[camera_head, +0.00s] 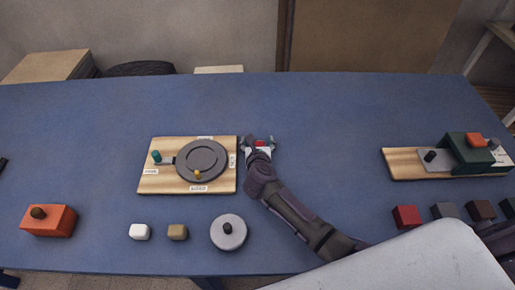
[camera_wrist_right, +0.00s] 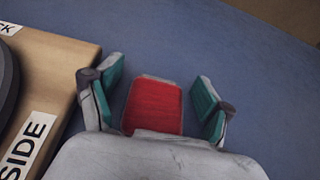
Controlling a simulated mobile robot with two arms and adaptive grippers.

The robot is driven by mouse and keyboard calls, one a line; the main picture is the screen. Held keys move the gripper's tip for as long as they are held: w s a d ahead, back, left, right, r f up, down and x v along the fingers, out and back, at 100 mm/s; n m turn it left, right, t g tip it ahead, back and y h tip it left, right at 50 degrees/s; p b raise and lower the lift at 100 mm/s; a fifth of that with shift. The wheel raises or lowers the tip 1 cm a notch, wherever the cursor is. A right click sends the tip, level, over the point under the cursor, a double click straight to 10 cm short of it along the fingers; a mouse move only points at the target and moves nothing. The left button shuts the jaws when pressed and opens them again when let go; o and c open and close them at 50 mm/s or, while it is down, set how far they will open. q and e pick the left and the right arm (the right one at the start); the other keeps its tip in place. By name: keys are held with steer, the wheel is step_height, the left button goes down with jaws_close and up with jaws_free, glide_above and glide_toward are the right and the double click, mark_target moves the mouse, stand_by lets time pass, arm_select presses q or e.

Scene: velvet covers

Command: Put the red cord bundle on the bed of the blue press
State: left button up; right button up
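My right gripper (camera_head: 259,142) is over the middle of the table, just right of a turntable board. Its teal-padded fingers are open in the right wrist view (camera_wrist_right: 158,95). A red, flat-topped piece (camera_wrist_right: 153,106) with a grey edge lies between them, with a gap on both sides. It may be the red cord bundle, but I see no cord strands. A separate red block (camera_head: 406,216) sits at the front right. I cannot make out a blue press; the press-like device (camera_head: 467,153) at the right has a green housing on a wooden board. My left gripper is not in view.
The turntable board (camera_head: 150,184) holds a grey disc, a teal knob and an orange knob. In front are an orange knobbed box (camera_head: 56,223), a white block (camera_head: 139,232), a tan block (camera_head: 177,232) and a knobbed grey disc (camera_head: 228,232). The back of the blue table is clear.

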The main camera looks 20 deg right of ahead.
steer(key=c, duration=0.9)
